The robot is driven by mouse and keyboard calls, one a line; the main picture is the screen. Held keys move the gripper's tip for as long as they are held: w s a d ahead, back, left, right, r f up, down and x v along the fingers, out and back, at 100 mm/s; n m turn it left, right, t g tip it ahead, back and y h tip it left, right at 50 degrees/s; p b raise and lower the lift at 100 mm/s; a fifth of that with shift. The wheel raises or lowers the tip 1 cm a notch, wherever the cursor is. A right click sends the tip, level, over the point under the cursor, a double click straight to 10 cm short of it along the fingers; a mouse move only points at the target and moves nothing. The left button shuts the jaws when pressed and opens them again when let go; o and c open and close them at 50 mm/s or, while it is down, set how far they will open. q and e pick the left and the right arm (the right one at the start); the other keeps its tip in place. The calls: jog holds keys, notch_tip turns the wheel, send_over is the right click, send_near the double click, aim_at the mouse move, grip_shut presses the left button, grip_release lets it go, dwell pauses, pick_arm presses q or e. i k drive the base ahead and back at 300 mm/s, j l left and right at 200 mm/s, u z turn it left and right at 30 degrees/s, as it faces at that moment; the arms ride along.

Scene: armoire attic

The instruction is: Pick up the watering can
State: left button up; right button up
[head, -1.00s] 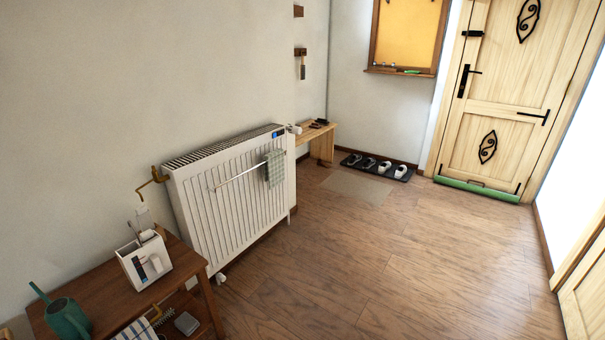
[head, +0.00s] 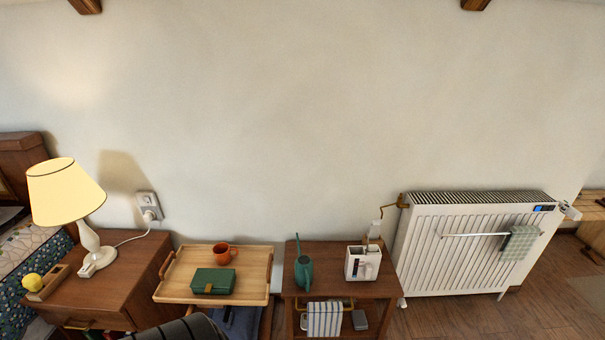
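The watering can (head: 304,274) is dark green with a thin spout pointing up. It stands upright on the left part of a brown wooden side table (head: 335,256), against the wall. Nothing touches it from above. Neither of my grippers shows in the head view. A dark curved shape at the bottom edge, near the tray table, is too cut off to identify.
A white holder box (head: 352,264) stands right of the can. A striped towel (head: 324,318) hangs at the table's front. Left is a tray table (head: 177,285) with a green box (head: 213,281) and orange mug (head: 222,254). A white radiator (head: 462,250) stands right.

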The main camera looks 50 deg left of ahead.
aim_at(304, 265)
jog(key=u, duration=1.6)
